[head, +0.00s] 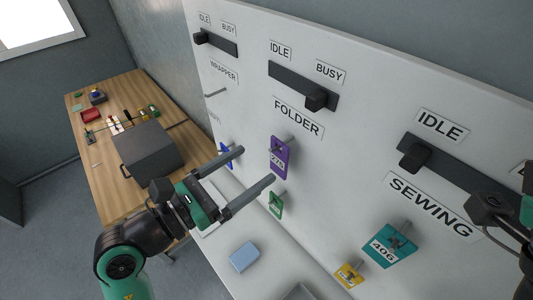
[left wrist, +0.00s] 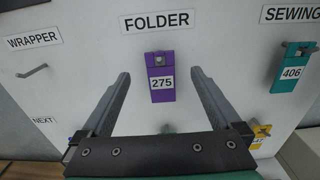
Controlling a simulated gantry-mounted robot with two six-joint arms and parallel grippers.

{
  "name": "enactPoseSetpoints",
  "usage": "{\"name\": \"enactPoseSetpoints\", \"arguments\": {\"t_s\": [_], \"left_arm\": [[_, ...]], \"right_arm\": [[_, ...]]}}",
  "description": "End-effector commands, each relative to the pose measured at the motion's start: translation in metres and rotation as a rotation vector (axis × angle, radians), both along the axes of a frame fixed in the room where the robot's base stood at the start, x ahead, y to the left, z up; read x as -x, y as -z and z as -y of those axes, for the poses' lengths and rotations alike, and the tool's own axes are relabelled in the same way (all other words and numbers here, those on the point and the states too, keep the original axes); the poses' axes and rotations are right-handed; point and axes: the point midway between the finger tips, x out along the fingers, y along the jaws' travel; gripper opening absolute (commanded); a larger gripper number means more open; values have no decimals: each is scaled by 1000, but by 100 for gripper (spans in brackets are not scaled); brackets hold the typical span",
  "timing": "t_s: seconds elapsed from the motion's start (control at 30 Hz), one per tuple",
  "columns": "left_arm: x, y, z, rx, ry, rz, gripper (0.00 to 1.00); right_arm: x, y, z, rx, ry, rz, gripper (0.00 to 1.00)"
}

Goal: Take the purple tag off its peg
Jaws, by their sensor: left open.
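The purple tag (head: 279,158), numbered 275, hangs on a peg of the white board under the FOLDER label. In the left wrist view the purple tag (left wrist: 161,96) hangs upright, near the middle and between the lines of the two fingers. My left gripper (head: 256,165) is open and empty, its fingers pointing at the board just left of the tag in the head view. The open fingers also show in the left wrist view (left wrist: 160,75), one on each side of the tag and apart from it. Part of my right arm shows at the right edge; its fingertips cannot be made out.
A green tag (head: 276,205) hangs below the purple one, and a blue tag (head: 225,154) to its left. A teal tag (head: 390,246) and a yellow tag (head: 349,274) hang to the right. The WRAPPER peg (left wrist: 32,72) is bare. A blue block (head: 244,257) lies below.

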Motion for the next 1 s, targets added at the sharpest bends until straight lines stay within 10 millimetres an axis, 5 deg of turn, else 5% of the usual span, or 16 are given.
{"name": "enactPoseSetpoints", "arguments": {"t_s": [0.4, 0.77, 1.0], "left_arm": [[-55, 3, 56, 1, 2, 1, 98], [-61, 0, 61, 1, 0, 1, 98], [-61, 0, 61, 1, 0, 1, 56]], "right_arm": [[0, 40, 0, 0, 0, -1, 50], [0, 41, 0, 0, 0, 0, 50], [0, 41, 0, 0, 0, 0, 50]]}}
